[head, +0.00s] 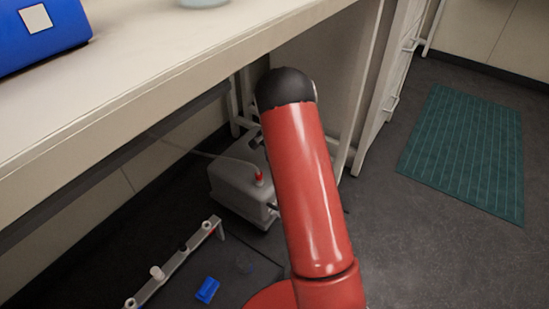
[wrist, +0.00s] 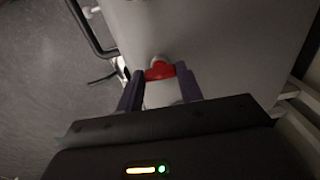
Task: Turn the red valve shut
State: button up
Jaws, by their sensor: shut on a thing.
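The red valve (wrist: 160,71) shows in the wrist view, with a pale round knob just beyond it, against a light grey surface. The two dark fingers of my gripper (wrist: 160,73) lie on either side of the red valve and are shut on it. In the head view my red arm hides my gripper. A small red-topped fitting (head: 259,179) stands on a pale grey box under the bench there; I cannot tell if it is the same valve.
The pale grey box (head: 232,186) has a thin tube on it. A metal rail (head: 178,262) with knobs and a blue piece (head: 207,290) lie lower left. The bench (head: 150,95) overhangs the box. A black bar (wrist: 88,32) is near my gripper. The floor by the green mat (head: 468,150) is open.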

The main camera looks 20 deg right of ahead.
jog(key=o, duration=1)
notch_tip(320, 180, up, 8)
jog(key=shift+f+p, duration=0.1)
jog(key=shift+p, duration=0.4)
